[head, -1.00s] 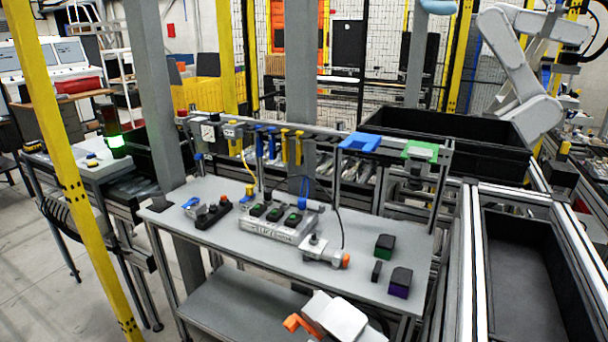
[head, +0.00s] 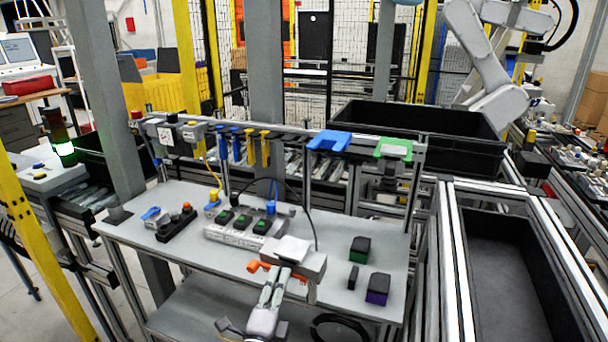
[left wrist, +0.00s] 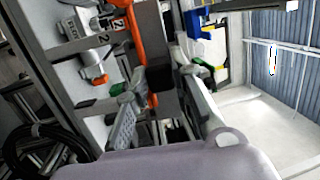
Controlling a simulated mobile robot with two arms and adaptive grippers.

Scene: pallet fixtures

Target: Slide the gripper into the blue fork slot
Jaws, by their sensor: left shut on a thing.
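The blue fork slot (head: 328,141) is a blue holder on the rack's top rail, behind the table. My left gripper (head: 274,278) is low over the table's front edge, in front of and below the slot. It is shut on the gripper tool (head: 295,252), a pale grey block with an orange part at its left. The tool is well apart from the slot. In the left wrist view, the fingers close around an orange and black part (left wrist: 157,75) of the tool. The exact grip contact is partly hidden. My right gripper is not in view.
A green holder (head: 393,149) is right of the blue one. Blue and yellow hooks (head: 252,148) hang to the left. A black bin (head: 420,130) stands behind the rail.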

